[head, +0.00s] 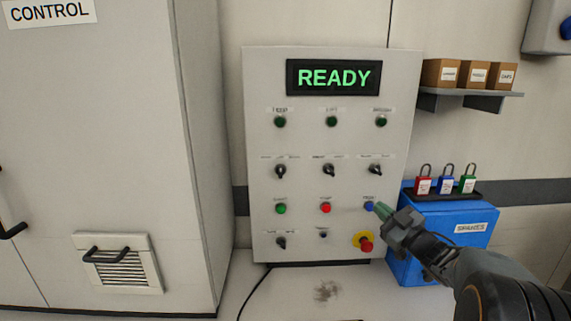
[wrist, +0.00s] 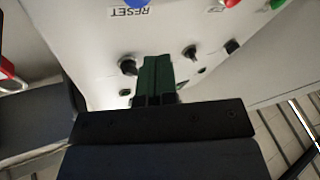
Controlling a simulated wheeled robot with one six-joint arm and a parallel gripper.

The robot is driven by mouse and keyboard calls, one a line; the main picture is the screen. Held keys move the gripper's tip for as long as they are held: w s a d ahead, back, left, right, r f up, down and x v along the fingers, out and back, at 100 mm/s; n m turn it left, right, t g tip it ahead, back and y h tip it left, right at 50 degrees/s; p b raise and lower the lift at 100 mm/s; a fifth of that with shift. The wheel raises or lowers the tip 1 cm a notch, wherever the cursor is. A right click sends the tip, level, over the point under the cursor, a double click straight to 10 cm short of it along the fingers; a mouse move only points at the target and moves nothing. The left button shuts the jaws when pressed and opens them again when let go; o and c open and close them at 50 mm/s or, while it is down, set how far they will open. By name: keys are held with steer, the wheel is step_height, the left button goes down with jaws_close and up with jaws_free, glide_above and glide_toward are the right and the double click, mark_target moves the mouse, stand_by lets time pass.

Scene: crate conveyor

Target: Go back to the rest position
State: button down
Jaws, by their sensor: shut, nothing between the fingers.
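My gripper (head: 380,208) is at the lower right of the grey control panel (head: 305,145) in the head view. Its green fingers are shut with nothing between them. The fingertips show just right of the blue button (head: 369,206); the head view does not tell if they touch it. In the wrist view the closed fingers (wrist: 157,62) point at the panel face, apart from the blue button (wrist: 136,3) labelled RESET. The panel display (head: 334,77) reads READY in green.
A red emergency stop on a yellow base (head: 363,242) sits just below my gripper. A blue box (head: 430,240) with several padlocks on top is close to the right. A shelf (head: 470,102) with boxes hangs above it. A large cabinet (head: 95,170) fills the left.

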step_height(320, 180, up, 5)
steer(key=s+m+g+h+p, duration=0.2)
steer(key=m+g+h+p, duration=0.1)
steer(key=m+h+p, duration=0.65)
steer(key=s+a+f+g+p, duration=0.1)
steer(key=s+a+g, duration=0.2)
steer(key=s, duration=0.4)
steer(key=s+a+f+g+p, duration=0.1)
steer(key=s+a+g+p, duration=0.1)
steer(key=s+a+g, duration=0.2)
steer(key=s+a+f+m+g+p, duration=0.1)
steer(key=s+a+g, duration=0.3)
steer(key=s, duration=0.6)
steer(key=shift+f+g+p, duration=0.2)
steer(key=shift+g+p, duration=0.1)
steer(key=shift+s, duration=0.1)
